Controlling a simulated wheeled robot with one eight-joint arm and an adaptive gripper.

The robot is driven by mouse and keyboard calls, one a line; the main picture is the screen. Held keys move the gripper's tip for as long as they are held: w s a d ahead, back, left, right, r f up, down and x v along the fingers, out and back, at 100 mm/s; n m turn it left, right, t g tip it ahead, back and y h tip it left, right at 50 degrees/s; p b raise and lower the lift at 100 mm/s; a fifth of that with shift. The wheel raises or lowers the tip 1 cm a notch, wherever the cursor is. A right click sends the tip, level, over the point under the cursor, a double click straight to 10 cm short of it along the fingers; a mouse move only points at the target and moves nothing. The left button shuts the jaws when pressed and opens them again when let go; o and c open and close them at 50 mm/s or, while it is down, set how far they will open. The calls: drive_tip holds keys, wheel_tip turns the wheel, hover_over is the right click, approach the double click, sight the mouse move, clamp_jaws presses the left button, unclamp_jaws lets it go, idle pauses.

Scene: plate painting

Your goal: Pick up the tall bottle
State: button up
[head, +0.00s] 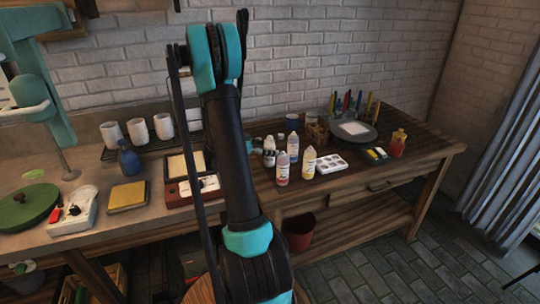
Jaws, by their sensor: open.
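Several bottles stand on the wooden table right of my arm. A pale bottle with a pinkish lower part (282,170) stands near the front edge and looks about the tallest. A cream bottle (308,163) stands just right of it. A white bottle (292,146) stands behind these two. A smaller white bottle (269,158) is to the left, close to my arm. A blue bottle (128,160) stands alone on the left counter. I cannot tell for sure which is the tall bottle. All of these look upright. My arm rises through the middle, but its gripper is not visible.
A white paint palette (331,164) lies right of the bottles. A grey round plate (368,138) and a red-orange bottle (398,143) are farther right. White cups (138,131) stand at the back left. A red bucket (299,232) is below the table.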

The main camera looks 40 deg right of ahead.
drive_tip(key=x, duration=0.4)
drive_tip(key=shift+d, duration=0.25)
drive_tip(key=shift+c, duration=0.5)
drive_tip(key=c, duration=0.9)
